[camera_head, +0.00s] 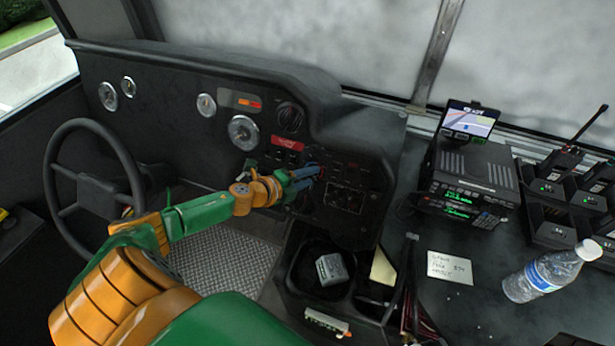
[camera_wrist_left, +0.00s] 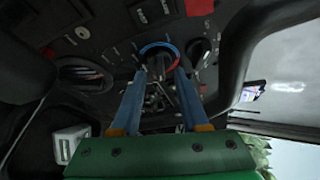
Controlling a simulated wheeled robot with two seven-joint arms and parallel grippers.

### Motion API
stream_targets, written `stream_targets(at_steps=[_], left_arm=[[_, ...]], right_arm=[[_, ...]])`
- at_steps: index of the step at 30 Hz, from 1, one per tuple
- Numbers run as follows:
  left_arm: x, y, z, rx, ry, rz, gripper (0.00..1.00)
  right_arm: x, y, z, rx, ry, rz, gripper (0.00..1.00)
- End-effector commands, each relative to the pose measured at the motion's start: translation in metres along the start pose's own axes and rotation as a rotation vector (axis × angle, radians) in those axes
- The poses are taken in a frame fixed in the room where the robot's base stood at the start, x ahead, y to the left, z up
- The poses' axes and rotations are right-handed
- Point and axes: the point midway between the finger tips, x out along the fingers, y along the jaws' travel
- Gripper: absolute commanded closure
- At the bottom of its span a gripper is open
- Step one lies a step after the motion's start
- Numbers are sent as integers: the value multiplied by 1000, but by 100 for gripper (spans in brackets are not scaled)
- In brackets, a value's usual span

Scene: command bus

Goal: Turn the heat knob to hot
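The heat knob (camera_wrist_left: 158,66) is a dark dial on the black dash panel, with a blue and red arc around its upper side in the left wrist view. My left gripper (camera_wrist_left: 160,73) reaches to it with its two blue fingers apart, one on each side of the knob. A small gap seems to show between fingers and knob; contact is not clear. In the head view my left gripper (camera_head: 318,172) is at the centre panel and mostly covers the knob. The knob's pointer is too small to read. My right gripper is not in view.
Another dark dial (camera_wrist_left: 199,52) sits close beside the heat knob. A steering wheel (camera_head: 90,185) stands left of my arm. A cup recess holding a grey box (camera_head: 332,269) is below the panel. A radio (camera_head: 470,178), a note (camera_head: 450,267) and a water bottle (camera_head: 545,274) are on the right.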

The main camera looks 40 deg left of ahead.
Motion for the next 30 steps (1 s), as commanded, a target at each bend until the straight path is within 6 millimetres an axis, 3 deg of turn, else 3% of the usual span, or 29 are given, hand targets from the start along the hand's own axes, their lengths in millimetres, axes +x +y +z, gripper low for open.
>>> stream_targets(at_steps=[8, 21, 30], left_arm=[[-2, 0, 0, -1, 0, 0, 56], [-61, 2, -1, -4, 1, 3, 56], [-71, 0, 0, 0, 0, 0, 56]], right_arm=[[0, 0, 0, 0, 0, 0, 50], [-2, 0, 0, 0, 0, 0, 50], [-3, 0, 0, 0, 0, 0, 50]])
